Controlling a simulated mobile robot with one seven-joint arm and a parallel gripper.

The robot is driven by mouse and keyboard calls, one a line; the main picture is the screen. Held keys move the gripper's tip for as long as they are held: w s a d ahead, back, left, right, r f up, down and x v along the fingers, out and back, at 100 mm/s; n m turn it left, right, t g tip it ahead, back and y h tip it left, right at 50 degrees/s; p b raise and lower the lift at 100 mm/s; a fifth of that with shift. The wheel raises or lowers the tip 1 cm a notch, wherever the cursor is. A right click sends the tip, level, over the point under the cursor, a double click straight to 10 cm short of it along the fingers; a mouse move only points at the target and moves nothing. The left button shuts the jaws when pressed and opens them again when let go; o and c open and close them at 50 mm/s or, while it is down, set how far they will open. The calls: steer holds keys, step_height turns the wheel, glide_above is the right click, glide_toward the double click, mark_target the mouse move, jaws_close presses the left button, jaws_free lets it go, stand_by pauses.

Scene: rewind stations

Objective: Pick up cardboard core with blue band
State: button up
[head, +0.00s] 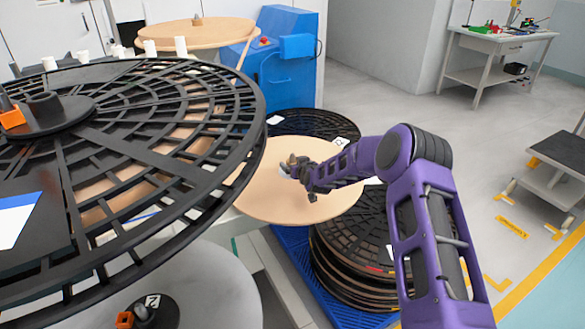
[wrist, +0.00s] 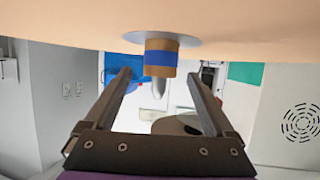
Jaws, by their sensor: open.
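The cardboard core with a blue band (wrist: 160,68) shows in the wrist view, brown with a bright blue ring. It stands out from the middle of a tan disc (wrist: 60,30), with a pale grey round plate at its base. My gripper (wrist: 160,73) is open, its two dark fingers pointing towards the core, one on each side in the picture. Nothing is held, and I cannot tell how far the core is from the fingertips. In the head view, my gripper (head: 298,176) is at the centre of the tan disc (head: 270,195), and the core's brown top (head: 291,158) shows just beyond it.
A large black slotted reel (head: 190,110) fills the left side of the head view. Black reels (head: 365,245) are stacked on a blue pallet (head: 292,262) below the disc. A blue machine (head: 283,75) stands behind. Open floor (head: 400,105) lies at the right.

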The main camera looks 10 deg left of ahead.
steer(key=shift+w+a+f, duration=0.15)
steer(key=shift+w, duration=0.2)
jaws_close()
stand_by(0.3)
